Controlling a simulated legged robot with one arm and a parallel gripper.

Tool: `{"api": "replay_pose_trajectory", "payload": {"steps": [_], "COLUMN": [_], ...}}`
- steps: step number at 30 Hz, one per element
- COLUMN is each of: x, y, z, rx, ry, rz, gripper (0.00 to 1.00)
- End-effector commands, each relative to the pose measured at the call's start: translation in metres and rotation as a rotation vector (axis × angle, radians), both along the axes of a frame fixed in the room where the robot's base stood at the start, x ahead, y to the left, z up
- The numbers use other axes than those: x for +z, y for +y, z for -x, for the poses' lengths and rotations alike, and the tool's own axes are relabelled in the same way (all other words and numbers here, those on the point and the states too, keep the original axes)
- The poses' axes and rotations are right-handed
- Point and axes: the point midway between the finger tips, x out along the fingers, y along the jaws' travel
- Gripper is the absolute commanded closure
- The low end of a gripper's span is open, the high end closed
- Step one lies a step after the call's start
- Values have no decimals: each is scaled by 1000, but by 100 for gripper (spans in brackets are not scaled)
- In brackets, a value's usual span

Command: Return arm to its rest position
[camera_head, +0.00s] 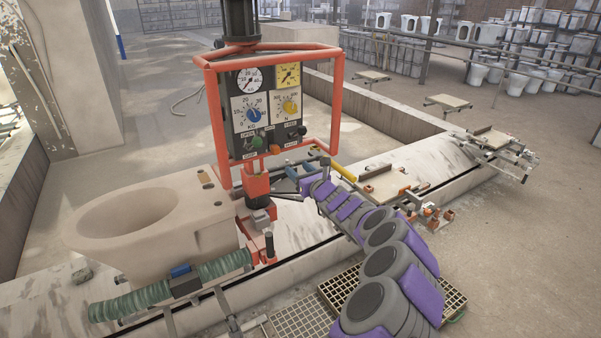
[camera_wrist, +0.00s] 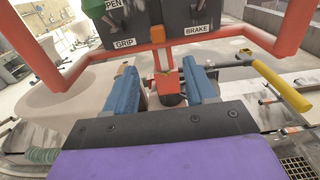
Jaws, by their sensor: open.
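My arm, in purple and grey, reaches from the lower right of the head view to the orange control frame. My gripper (camera_head: 300,174) is in front of the lower part of that frame, below the gauge panel (camera_head: 265,108). In the wrist view my gripper (camera_wrist: 163,88) has two blue fingers set wide apart with nothing clamped between them. A red-orange block (camera_wrist: 167,84) shows in the gap, beyond the fingers; I cannot tell how far.
The orange frame (camera_head: 338,95) rises close around my gripper. A beige toilet bowl (camera_head: 150,222) stands left of it. A yellow handle (camera_wrist: 281,86) is close on the right. A green ribbed hose (camera_head: 130,303) lies at lower left. Open floor (camera_head: 540,260) extends right.

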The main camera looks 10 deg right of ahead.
Motion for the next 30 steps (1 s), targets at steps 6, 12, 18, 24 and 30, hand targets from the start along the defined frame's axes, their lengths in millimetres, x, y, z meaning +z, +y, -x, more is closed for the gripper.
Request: {"api": "replay_pose_trajectory", "payload": {"steps": [6,12,18,24,30], "x": [1,0,4,56,136], "y": [-1,-1,3,60,157], "z": [9,9,10,27,88], "rx": [4,4,14,165,434], "ry": [-2,-1,-8,-106,-295], "rz": [-4,-3,3,90,286], "gripper": [45,45,45,45,45]}}
